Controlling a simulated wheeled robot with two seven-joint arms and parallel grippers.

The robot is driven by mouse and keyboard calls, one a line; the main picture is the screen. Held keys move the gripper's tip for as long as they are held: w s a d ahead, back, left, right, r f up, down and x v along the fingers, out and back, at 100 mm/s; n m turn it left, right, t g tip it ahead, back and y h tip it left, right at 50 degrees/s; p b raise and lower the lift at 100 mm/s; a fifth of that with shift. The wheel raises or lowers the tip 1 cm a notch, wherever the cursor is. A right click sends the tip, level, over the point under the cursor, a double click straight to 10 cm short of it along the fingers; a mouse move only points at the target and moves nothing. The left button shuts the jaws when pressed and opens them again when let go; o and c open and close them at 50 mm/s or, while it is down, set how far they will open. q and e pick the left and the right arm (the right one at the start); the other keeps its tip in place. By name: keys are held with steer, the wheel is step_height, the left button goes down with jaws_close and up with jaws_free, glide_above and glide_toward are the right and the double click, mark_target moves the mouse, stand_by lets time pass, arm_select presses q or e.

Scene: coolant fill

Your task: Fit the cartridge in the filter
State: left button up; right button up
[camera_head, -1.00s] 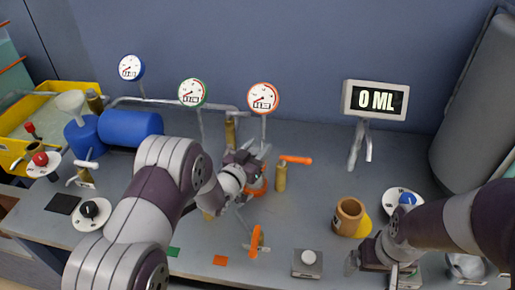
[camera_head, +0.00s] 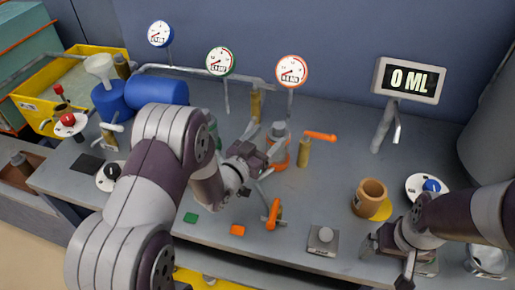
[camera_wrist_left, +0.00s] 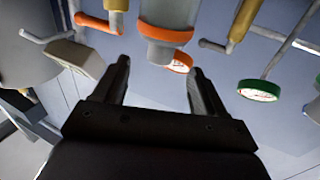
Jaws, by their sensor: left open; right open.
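A grey upright housing with an orange ring, which looks like the filter (camera_head: 279,136), stands mid-table in the head view; its grey body and ring also show large in the left wrist view (camera_wrist_left: 168,22). My left gripper (camera_head: 266,170) is open and empty, just in front of it and apart from it. Its two fingers show spread in the left wrist view (camera_wrist_left: 158,85). A brown hollow cylinder, possibly the cartridge (camera_head: 369,196), stands to the right beside a yellow disc. My right gripper (camera_head: 386,262) is open near the front right, left of and below the blue-knobbed plate.
An orange-handled valve (camera_head: 304,150) stands right of the housing, and another orange handle (camera_head: 273,212) in front. A button box (camera_head: 322,240) sits at the front edge. Gauges (camera_head: 292,71) and a display (camera_head: 408,80) reading 0 ML stand behind. The table's middle right is fairly clear.

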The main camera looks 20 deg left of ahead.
arm_select(q)
steer(key=v, duration=0.4)
steer(key=shift+s+a, duration=0.1)
steer(key=shift+s, duration=0.15)
